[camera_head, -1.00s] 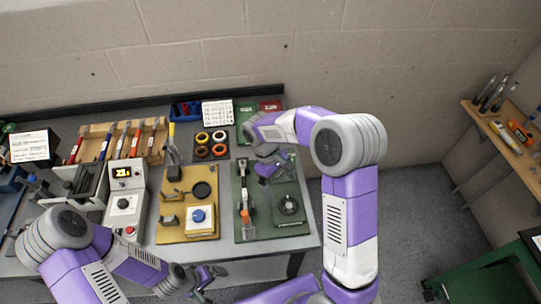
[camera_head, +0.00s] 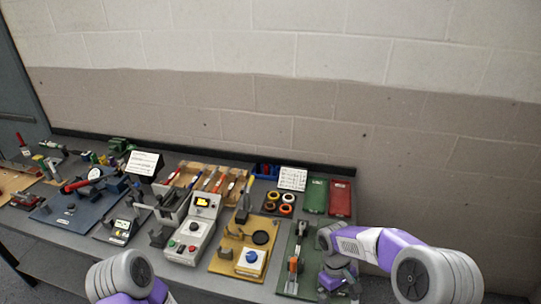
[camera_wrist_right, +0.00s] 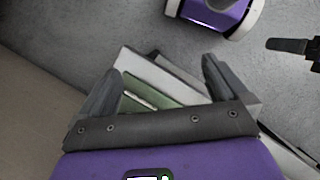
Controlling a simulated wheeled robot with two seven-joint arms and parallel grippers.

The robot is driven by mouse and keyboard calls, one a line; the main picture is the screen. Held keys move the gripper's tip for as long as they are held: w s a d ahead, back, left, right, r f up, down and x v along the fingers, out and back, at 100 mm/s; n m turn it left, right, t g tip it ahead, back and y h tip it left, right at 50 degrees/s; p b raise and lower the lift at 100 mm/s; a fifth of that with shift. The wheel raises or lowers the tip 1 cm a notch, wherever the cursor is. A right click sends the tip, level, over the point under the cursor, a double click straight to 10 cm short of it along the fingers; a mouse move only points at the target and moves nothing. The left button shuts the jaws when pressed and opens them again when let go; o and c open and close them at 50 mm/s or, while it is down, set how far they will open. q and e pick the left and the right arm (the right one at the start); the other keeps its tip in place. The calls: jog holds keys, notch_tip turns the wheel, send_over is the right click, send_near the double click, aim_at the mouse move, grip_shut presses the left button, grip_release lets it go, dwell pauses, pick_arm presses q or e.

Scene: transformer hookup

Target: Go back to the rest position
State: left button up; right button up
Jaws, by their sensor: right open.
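My right gripper (camera_head: 338,284) hangs at the right end of the bench (camera_head: 75,240), over or beside the green board (camera_head: 291,282). In the right wrist view my right gripper (camera_wrist_right: 160,70) has its two dark fingers wide apart, with nothing held between them. A green panel with a pale edge shows beyond the fingers; I cannot tell its exact distance. Of my left arm, only grey and purple links show at the bottom left of the head view. My left gripper is hidden or out of frame.
On the bench stand a yellow board (camera_head: 228,263), a grey meter box (camera_head: 190,240), a wooden tool rack (camera_head: 200,172), tape rings (camera_head: 287,208), and green (camera_head: 315,195) and red (camera_head: 340,198) trays. A blue board (camera_head: 65,212) lies left. The wall is close behind.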

jog(key=s+a+f+m+t+y, duration=0.2)
jog(key=s+a+f+m+y, duration=0.25)
jog(key=f, duration=0.55)
jog(key=s+a+f+m+t+y, duration=0.1)
jog(key=s+a+f+m+t, duration=0.15)
jog(key=s+a+f, duration=0.45)
pick_arm(q)
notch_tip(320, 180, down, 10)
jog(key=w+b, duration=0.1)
jog(key=b, duration=0.8)
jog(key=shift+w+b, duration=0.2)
jog(key=shift+b, duration=0.1)
pick_arm(e)
notch_tip(320, 180, down, 13)
jog(key=s+d+m, duration=0.1)
jog(key=d, duration=0.1)
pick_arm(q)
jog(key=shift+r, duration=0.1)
pick_arm(e)
jog(key=shift+r, duration=0.1)
